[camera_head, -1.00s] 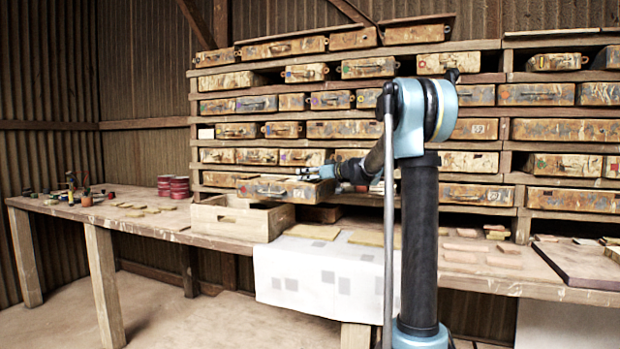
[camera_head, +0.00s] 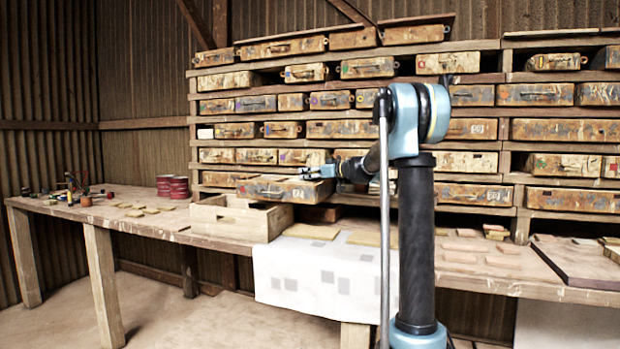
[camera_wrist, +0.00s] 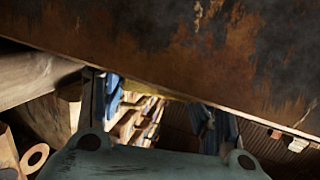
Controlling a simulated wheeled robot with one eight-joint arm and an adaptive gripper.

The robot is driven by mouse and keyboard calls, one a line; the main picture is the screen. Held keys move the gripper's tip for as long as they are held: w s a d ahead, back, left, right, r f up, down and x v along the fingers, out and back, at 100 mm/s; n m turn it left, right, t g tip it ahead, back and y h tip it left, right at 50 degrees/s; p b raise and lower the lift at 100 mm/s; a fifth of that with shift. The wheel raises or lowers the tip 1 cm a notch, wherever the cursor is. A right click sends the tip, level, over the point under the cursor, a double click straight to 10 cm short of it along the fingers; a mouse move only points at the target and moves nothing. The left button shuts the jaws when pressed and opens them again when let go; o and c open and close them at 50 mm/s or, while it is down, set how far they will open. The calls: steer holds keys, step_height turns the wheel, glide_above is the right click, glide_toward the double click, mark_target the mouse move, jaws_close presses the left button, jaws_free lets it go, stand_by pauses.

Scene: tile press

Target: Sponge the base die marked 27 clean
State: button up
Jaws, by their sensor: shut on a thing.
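A long rusty, paint-worn die (camera_head: 272,190) with a handle on its front juts out from the shelves above a wooden crate. A pale label shows on its front, too small to read. My gripper (camera_head: 322,171) is at the die's top right, close to its upper edge. In the wrist view a rusty metal face (camera_wrist: 200,50) fills the top, and my gripper (camera_wrist: 160,112) is right below its edge. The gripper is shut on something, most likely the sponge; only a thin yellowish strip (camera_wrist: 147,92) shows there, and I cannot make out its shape.
The open wooden crate (camera_head: 228,219) stands on the bench below the die. A white cloth (camera_head: 320,275) hangs over the bench front. Shelves of similar dies (camera_head: 565,130) rise behind. Red tins (camera_head: 172,187) and small tiles lie left; more tiles lie right.

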steer(key=shift+s+a, duration=0.1)
steer(key=shift+s, duration=0.05)
steer(key=shift+s+a+f, duration=0.1)
steer(key=shift+s+a, duration=0.1)
steer(key=shift+s, duration=0.45)
steer(key=shift+s+a+f, duration=0.1)
steer(key=shift+s+a, duration=0.1)
steer(key=shift+s, duration=0.4)
steer(key=shift+w+d+r, duration=0.1)
steer(key=shift+w+d, duration=0.15)
steer(key=shift+w, duration=0.45)
steer(key=shift+w+d+r, duration=0.1)
steer(key=shift+w+d, duration=0.15)
steer(key=shift+w, duration=0.45)
steer(key=shift+s, duration=0.1)
steer(key=shift+s+a, duration=0.3)
steer(key=shift+s, duration=0.45)
